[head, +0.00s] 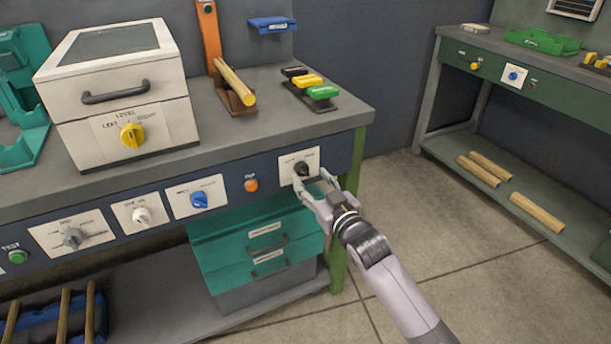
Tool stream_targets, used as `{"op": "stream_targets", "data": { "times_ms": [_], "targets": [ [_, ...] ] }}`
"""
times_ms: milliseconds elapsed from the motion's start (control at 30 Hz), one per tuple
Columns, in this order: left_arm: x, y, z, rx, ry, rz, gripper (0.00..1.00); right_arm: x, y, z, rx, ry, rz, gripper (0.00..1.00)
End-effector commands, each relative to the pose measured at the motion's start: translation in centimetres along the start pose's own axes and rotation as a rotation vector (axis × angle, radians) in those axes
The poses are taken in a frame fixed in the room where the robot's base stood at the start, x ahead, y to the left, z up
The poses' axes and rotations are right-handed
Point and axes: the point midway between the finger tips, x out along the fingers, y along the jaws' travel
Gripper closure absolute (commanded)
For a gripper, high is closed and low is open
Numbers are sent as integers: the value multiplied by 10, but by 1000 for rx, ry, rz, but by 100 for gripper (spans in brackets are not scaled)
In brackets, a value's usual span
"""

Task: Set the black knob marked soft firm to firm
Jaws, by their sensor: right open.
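The black knob (301,168) sits on a white plate (312,158) at the right end of the bench's dark blue front panel. The lettering on the plate is too small to read, and I cannot tell the knob's setting. My right gripper (314,183) is open in front of the plate, its fingers reaching up toward the knob, one at each side. I cannot tell whether the fingers touch it. My left gripper is not in view.
An orange button (251,185), a blue knob (199,199), a white knob (141,215) and a grey knob (73,238) line the panel to the left. Teal drawers (225,255) stand below the panel. A white box with a yellow knob (132,136) stands on the bench. Floor to the right is clear.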

Motion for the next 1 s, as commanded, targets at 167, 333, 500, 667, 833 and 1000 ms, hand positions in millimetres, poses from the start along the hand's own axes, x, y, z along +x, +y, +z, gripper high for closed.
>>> {"op": "stream_targets", "data": {
  "times_ms": [167,333,500,667,833,1000],
  "targets": [
    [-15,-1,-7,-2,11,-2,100,27,0,1,0,1,-1,51],
    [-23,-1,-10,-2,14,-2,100,39,0,1,1,0,-1,51],
    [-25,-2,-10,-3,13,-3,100,41,0,0,0,0,-1,51],
    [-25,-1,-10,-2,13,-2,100,41,0,0,1,0,-1,52],
    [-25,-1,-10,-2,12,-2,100,41,0,0,1,0,-1,63],
    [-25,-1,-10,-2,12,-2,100,40,0,0,0,0,-1,74]
  ]
}}
